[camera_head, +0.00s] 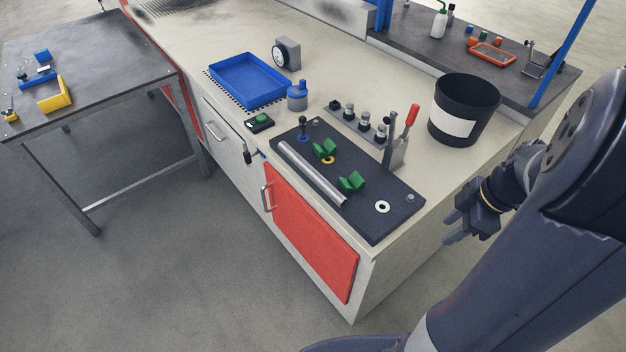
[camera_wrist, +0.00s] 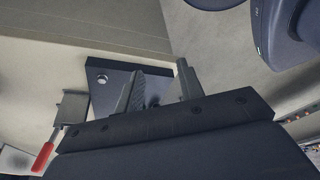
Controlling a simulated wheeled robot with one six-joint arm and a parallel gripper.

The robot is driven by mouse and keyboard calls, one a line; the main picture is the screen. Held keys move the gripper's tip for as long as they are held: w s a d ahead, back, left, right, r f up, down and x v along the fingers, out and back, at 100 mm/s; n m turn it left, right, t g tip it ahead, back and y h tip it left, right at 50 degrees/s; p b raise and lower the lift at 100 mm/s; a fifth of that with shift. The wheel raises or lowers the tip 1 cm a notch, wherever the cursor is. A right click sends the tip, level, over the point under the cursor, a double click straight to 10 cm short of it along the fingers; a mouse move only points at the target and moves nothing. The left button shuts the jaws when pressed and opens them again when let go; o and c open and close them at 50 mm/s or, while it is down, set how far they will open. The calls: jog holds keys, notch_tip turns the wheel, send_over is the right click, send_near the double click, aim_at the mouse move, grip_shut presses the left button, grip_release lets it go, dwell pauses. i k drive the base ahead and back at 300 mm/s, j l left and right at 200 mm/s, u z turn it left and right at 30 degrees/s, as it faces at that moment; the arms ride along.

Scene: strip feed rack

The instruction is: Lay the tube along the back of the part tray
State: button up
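The tube (camera_head: 312,174) is a silver rod lying on the left side of a dark fixture plate (camera_head: 375,228) near the bench's front edge, in the head view. The part tray (camera_head: 248,78) is a shallow blue tray farther back on the bench, and it looks empty. My gripper (camera_head: 452,228) hangs to the right of the bench corner, apart from the tube and the tray. In the wrist view the two fingers (camera_wrist: 161,72) are apart with nothing between them. The tube and tray cannot be made out in the wrist view.
Two green V-blocks (camera_head: 351,183) stand beside the tube on the plate. A red-handled clamp (camera_head: 400,145), a row of knobs (camera_head: 364,123) and a black bin (camera_head: 464,108) stand behind. A blue bottle (camera_head: 297,96) and a round gauge (camera_head: 287,54) are close to the tray.

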aim_at(260, 80)
jog(key=k+z, duration=0.35)
jog(key=k+l+z, duration=0.1)
jog(key=z, duration=0.2)
jog(key=i+j+z, duration=0.2)
jog(key=j, duration=0.2)
jog(key=j+z, duration=0.2)
jog(key=j, duration=0.2)
jog(key=i+j+z, duration=0.2)
jog(key=j, duration=0.9)
jog(key=i+j, duration=0.15)
jog(key=j, duration=1.15)
jog(key=i, duration=0.05)
